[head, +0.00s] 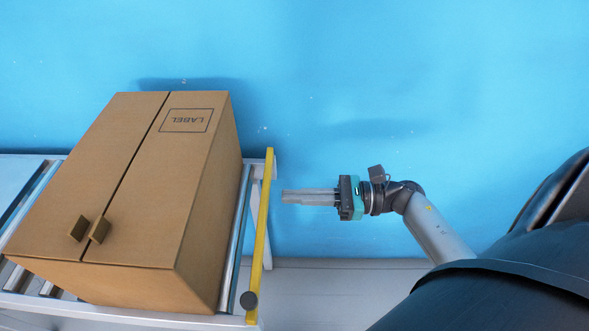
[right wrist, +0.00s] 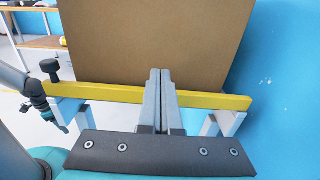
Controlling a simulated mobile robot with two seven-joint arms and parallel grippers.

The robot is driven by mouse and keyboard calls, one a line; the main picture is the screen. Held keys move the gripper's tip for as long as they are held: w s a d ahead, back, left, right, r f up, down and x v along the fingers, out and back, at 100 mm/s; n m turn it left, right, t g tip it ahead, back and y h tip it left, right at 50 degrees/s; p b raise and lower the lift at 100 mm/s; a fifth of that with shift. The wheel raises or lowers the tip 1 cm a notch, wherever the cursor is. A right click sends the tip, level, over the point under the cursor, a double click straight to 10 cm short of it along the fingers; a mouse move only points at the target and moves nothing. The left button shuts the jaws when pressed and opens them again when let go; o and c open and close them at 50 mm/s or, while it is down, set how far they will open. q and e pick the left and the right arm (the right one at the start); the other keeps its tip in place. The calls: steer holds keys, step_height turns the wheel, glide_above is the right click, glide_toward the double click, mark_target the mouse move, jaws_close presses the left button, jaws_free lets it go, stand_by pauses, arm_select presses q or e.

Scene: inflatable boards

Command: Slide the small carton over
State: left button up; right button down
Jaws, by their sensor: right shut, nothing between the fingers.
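A brown carton (head: 190,190) with a dark seam and a printed label stands on a roller conveyor (head: 233,245) in the head view. Two small brown tabs (head: 89,229) stick up near its front edge. The carton's side (right wrist: 120,45) fills the upper middle of the right wrist view. My right gripper (head: 284,196) is shut and empty, to the right of the carton, pointing left at it. The gripper shows in the right wrist view (right wrist: 160,72) with its fingers together, in front of the carton's side. Whether they touch it is unclear, but the head view shows a gap.
A yellow bar (head: 262,222) runs along the conveyor's right end, between the carton and my right gripper. A dark round knob (head: 249,300) sits near its front. A blue wall (head: 400,70) stands behind. Shelving (right wrist: 36,42) shows at the upper left of the right wrist view.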

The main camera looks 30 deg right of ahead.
mark_target(225, 194)
steer(key=x, duration=0.9)
steer(key=shift+w+a, duration=0.25)
steer(key=shift+w, duration=0.05)
steer(key=shift+w+a, duration=0.25)
steer(key=shift+a, duration=0.15)
arm_select(q)
steer(key=shift+w+d+r, duration=0.15)
steer(key=shift+w, duration=0.15)
